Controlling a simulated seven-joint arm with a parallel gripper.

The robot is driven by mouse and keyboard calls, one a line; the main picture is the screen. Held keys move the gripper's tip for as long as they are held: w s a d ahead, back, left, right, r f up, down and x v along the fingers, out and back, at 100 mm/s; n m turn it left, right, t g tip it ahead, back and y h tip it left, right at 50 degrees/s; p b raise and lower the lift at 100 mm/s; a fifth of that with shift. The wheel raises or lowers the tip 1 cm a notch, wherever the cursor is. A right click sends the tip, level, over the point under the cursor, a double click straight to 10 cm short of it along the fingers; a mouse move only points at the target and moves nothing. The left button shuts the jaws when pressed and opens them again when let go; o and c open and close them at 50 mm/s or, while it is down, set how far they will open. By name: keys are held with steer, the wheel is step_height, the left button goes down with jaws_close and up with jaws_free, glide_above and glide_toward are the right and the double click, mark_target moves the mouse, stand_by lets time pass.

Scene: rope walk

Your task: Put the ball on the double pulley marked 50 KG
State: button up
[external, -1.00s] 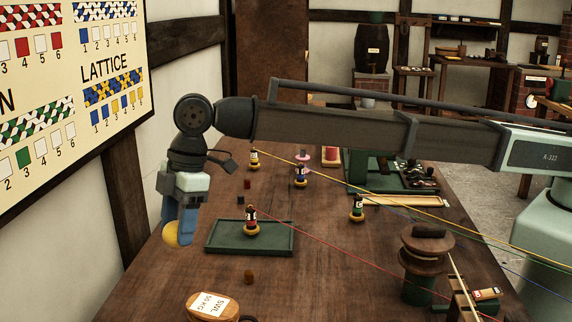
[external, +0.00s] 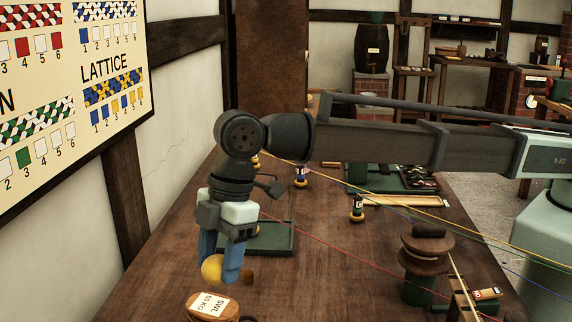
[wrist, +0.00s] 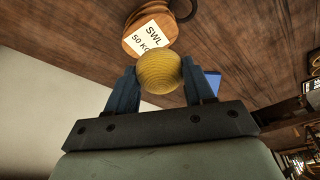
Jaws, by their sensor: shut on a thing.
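My gripper (external: 220,270) points down and is shut on a yellow ball (external: 211,268), holding it above the table. The ball (wrist: 159,72) sits between the two blue fingers in the wrist view. The double pulley (external: 207,307) is a wooden block with a white label reading SWL 50 KG, lying on the table at the bottom edge of the external view, partly cut off. In the wrist view the pulley (wrist: 135,48) shows just beyond the ball, which covers part of its edge. In the external view the ball appears above the pulley, apart from it.
A green tray (external: 272,239) lies behind my gripper. Coloured strands cross the table to the right. A bobbin (external: 357,208) and a wooden capstan (external: 427,255) stand there. Table in front of the tray is largely clear.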

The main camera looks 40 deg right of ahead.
steer(key=shift+f, duration=2.65)
steer(key=shift+f, duration=0.15)
steer(key=o, duration=1)
steer(key=v, duration=1.2)
